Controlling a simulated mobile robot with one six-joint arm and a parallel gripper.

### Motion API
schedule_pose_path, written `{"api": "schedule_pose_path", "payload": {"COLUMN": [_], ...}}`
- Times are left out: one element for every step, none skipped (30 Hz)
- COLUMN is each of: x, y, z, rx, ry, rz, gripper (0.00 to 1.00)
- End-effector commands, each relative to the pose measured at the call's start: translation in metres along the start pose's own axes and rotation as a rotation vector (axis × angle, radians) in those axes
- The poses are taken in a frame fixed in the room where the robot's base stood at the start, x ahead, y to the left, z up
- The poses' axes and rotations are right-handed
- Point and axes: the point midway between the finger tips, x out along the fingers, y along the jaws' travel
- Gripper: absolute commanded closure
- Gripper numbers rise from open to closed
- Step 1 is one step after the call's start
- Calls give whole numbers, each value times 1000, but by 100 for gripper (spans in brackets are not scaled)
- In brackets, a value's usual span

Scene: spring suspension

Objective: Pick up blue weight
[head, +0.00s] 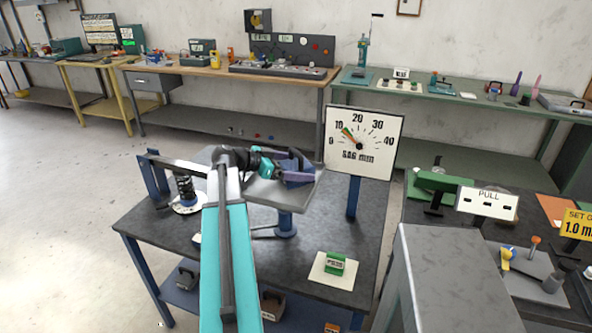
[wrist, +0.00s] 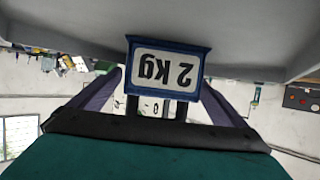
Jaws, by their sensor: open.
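The blue weight (wrist: 133,66) has a white face reading "2 Kg", upside down in the wrist view, and dark handle posts. It sits on the grey tray (head: 262,193) of the stand in the head view, mostly hidden by my gripper. My gripper (head: 304,168) reaches over the tray from the left. In the wrist view its two purple fingers are spread, one on each side of the weight's handle, with visible gaps. The gripper (wrist: 163,98) is open and holds nothing. Contact with the handle cannot be made out.
A dial gauge (head: 363,143) marked "SAG mm" stands right behind the tray. A black spring (head: 185,188) stands on a white disc to the left. A green weight (head: 335,264) sits on a cream card at the table's front. A grey cabinet (head: 450,285) stands at right.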

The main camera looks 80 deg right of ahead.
Motion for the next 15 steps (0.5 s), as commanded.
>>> {"api": "schedule_pose_path", "payload": {"x": [0, 0, 0, 0, 0, 0, 0, -1, -1, -1, -1, -1, -1, -1, -1], "y": [0, 0, 0, 0, 0, 0, 0, 0, 0, 0, 0, 0, 0, 0, 0], "z": [0, 0, 0, 0, 0, 0, 0, 0, 0, 0, 0, 0, 0, 0, 0], "rx": [0, 0, 0, 0, 0, 0, 0, 0, 0, 0, 0, 0, 0, 0, 0], "ry": [0, 0, 0, 0, 0, 0, 0, 0, 0, 0, 0, 0, 0, 0, 0], "rz": [0, 0, 0, 0, 0, 0, -1, -1, -1, -1, -1, -1, -1, -1, -1], "gripper": [4, 4, 4, 4, 4, 4, 4, 4, 4, 4, 9, 16, 21, 26, 33]}}
